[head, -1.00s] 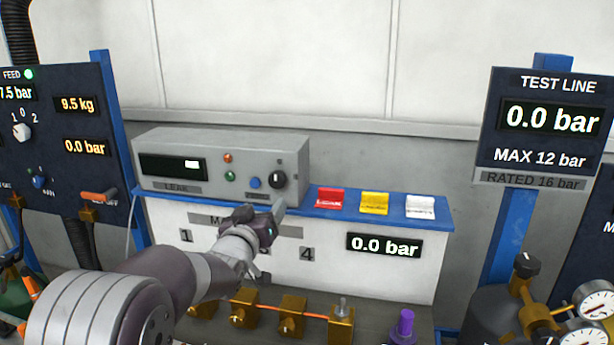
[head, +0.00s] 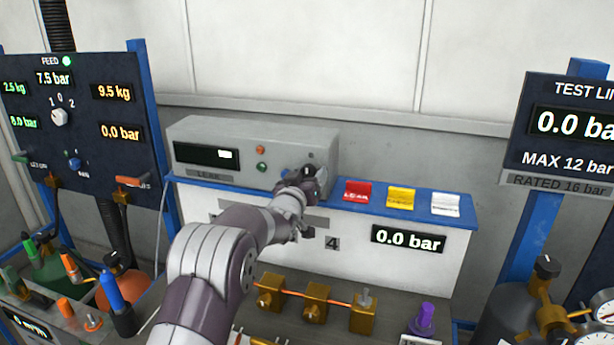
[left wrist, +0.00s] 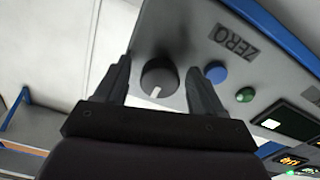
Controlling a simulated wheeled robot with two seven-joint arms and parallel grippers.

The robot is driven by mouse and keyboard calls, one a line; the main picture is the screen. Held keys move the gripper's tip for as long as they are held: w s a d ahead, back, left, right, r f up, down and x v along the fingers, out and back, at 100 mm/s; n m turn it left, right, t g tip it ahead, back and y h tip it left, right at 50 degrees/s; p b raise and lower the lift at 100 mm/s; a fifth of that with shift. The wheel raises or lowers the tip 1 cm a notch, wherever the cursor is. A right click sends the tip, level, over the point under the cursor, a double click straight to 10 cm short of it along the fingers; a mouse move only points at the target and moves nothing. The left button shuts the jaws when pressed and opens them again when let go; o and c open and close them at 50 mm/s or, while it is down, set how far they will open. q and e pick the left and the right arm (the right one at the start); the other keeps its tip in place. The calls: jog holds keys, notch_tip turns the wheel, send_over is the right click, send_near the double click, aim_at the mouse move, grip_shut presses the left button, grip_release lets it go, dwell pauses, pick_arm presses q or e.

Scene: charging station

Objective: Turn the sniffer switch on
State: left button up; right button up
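The grey sniffer box (head: 290,140), with a LEAK label and a dark display (head: 205,154), stands on the blue shelf of the bench. Its black rotary knob (left wrist: 160,77) has a white pointer mark and shows in the left wrist view between my two fingers. My left gripper (left wrist: 160,84) is open, with one finger on each side of the knob and visible gaps to it. In the head view my left gripper (head: 306,178) is at the right part of the box front and largely covers the knob. My right gripper is not in view.
A blue button (left wrist: 215,72) marked ZERO and a green button (left wrist: 245,95) sit close beside the knob. Red (head: 357,191), yellow (head: 401,198) and white cards lie on the shelf to the right. Brass valves (head: 316,300) stand below my arm.

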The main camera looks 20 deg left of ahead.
pick_arm(q)
jog(key=c, duration=1)
jog(key=m+b, duration=0.7)
jog(key=m, duration=0.1)
jog(key=m+b, duration=0.7)
jog(key=shift+a+m, duration=0.2)
jog(key=shift+m, duration=0.2)
jog(key=shift+r+m+b, duration=0.1)
jog(key=shift+m+b, duration=0.4)
jog(key=shift+m, duration=0.7)
